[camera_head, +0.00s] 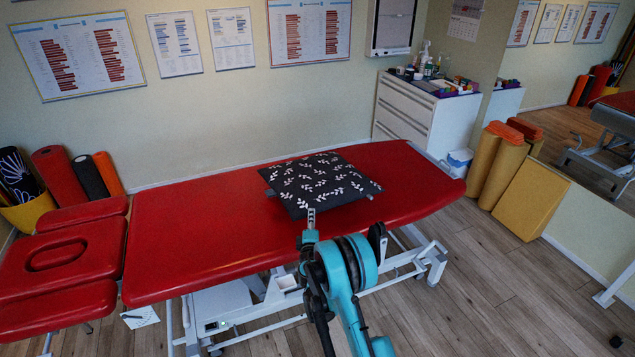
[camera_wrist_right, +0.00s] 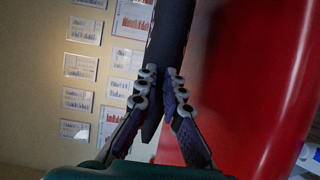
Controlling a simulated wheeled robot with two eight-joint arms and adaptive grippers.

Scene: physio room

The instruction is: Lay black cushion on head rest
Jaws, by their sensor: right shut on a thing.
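The black cushion (camera_head: 325,184) has white leaf prints and shows over the right part of the red treatment table (camera_head: 190,235). My right gripper (camera_head: 311,214) reaches its near edge and is shut on it. In the right wrist view the cushion (camera_wrist_right: 172,35) is seen edge-on between the fingertips (camera_wrist_right: 160,82), roughly level, with the red table top beside it. Whether it touches the table top is unclear. The red head rest (camera_head: 95,257), with an oval hole, is at the table's left end and is empty. My left gripper is not in view.
Side pads (camera_head: 82,213) flank the head rest. A white drawer cabinet (camera_head: 420,115) with bottles and small items stands behind the table's right end. Yellow foam blocks (camera_head: 530,200) stand at the right. Rolled mats (camera_head: 60,175) are at the left. The table's middle is clear.

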